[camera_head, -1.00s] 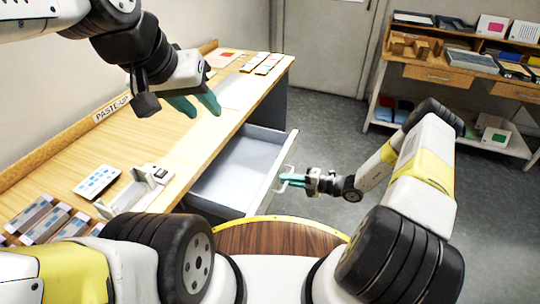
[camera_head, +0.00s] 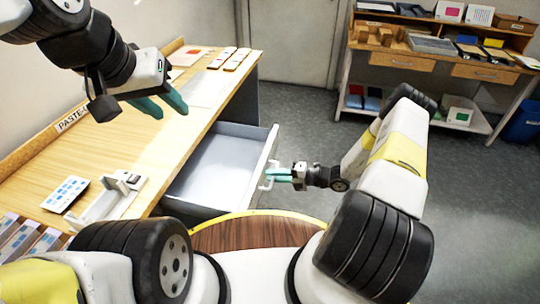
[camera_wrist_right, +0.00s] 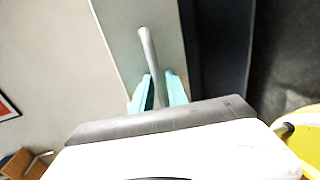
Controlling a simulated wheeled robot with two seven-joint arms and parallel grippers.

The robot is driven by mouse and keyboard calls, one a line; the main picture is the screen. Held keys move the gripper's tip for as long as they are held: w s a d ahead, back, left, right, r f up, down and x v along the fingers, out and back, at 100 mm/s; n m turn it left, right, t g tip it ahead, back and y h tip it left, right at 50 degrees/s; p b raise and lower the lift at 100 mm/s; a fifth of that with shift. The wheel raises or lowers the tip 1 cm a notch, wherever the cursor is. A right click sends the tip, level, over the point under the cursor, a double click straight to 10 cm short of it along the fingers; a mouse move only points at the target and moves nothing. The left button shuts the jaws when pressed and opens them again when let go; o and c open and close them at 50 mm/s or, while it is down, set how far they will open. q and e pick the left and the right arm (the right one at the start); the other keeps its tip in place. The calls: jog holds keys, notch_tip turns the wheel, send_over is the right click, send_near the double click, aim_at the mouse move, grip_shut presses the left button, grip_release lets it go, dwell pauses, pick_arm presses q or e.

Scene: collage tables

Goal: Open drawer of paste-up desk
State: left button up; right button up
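The paste-up desk (camera_head: 162,147) runs along the left wall. Its drawer (camera_head: 222,168) is pulled well out, and the inside looks empty and grey. My right gripper (camera_head: 275,175) is at the drawer front, with its teal fingers on the handle (camera_head: 267,182). In the right wrist view the two fingers (camera_wrist_right: 159,92) stand on either side of the grey handle bar (camera_wrist_right: 150,55) and look shut on it. My left gripper (camera_head: 166,105) hangs over the desktop, empty, with its teal fingers apart.
A white holder (camera_head: 112,200), a blue-marked card (camera_head: 65,193) and several paper stacks lie on the desk. A wooden shelf table (camera_head: 440,62) stands at the back right, with a blue bin (camera_head: 524,121) beside it. Grey floor is clear between.

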jog(key=v, duration=0.7)
jog(key=shift+d, duration=0.4)
jog(key=shift+s+r, duration=0.1)
jog(key=s+a+r+n+g+h, duration=0.1)
jog(key=s+r+n+g+h, duration=0.2)
jog(key=r+n, duration=0.95)
jog(key=s+a+r+n+g+h, duration=0.2)
jog(key=s+r+n+g+h, duration=0.15)
jog(key=r+n, duration=0.95)
jog(key=s+d+r+n+t+h, duration=0.1)
jog(key=s+r+n+t+h, duration=0.2)
jog(key=s+r+n, duration=0.4)
jog(key=s+d+r+n+t+h, duration=0.1)
jog(key=s+r+n+t+h, duration=0.2)
jog(key=s+r+n, duration=0.4)
notch_tip(320, 180, up, 5)
jog(key=shift+s+r+n+t, duration=0.2)
jog(key=shift+s+n+t, duration=0.05)
jog(key=shift+n+t, duration=0.4)
